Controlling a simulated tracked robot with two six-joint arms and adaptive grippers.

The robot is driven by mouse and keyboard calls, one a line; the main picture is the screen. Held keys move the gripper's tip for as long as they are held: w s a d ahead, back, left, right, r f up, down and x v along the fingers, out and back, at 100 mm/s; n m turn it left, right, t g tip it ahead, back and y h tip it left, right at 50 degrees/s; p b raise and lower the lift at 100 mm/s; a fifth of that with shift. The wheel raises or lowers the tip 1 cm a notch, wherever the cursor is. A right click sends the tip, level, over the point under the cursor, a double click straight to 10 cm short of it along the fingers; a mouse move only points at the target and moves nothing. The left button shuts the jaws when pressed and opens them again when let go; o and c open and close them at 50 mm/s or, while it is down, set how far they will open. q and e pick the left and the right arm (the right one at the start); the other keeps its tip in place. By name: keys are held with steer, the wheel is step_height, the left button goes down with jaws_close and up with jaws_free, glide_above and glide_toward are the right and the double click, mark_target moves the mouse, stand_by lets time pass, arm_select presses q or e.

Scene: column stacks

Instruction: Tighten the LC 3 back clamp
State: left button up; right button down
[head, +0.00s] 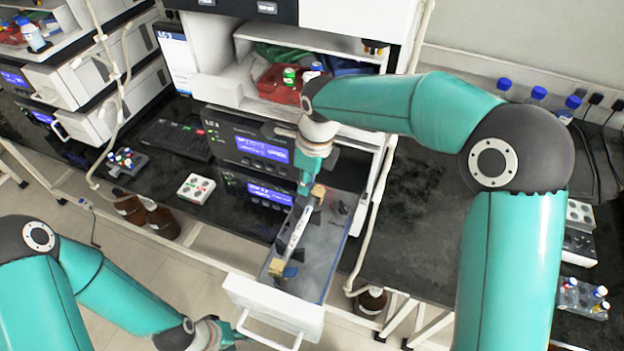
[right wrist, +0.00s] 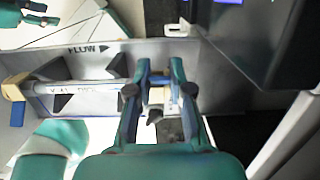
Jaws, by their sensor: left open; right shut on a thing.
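The LC 3 drawer (head: 275,309) is pulled open. The column (head: 297,228) lies along it, and also shows in the right wrist view (right wrist: 85,87). A tan front clamp (head: 280,268) holds its near end. The tan back clamp (head: 319,191) is at the far end, partly hidden by my gripper. My right gripper (head: 306,188) reaches down to the back clamp and is shut on it; in the right wrist view its fingers (right wrist: 160,70) stand on both sides of a small part of the clamp.
The LC 3 module (head: 240,140) with blue displays stands left of the drawer. A dark panel (right wrist: 245,40) is close to my right gripper. Above is a shelf with a red tray (head: 280,88) of bottles. A brown bottle (head: 370,300) stands below. The dark bench (head: 425,230) is clear.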

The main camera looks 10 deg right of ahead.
steer(key=shift+a+f+g+h, duration=0.3)
steer(key=shift+g+h, duration=0.2)
steer(key=shift+h, duration=0.1)
steer(key=shift+f, duration=0.1)
steer(key=c, duration=1)
jaws_free()
steer(key=shift+w, duration=0.1)
steer(key=shift+c, duration=0.2)
steer(key=shift+r, duration=0.2)
step_height(320, 180, up, 10)
steer(key=shift+w+a+r, duration=0.1)
steer(key=shift+w+r, duration=0.05)
steer(key=shift+r, duration=0.7)
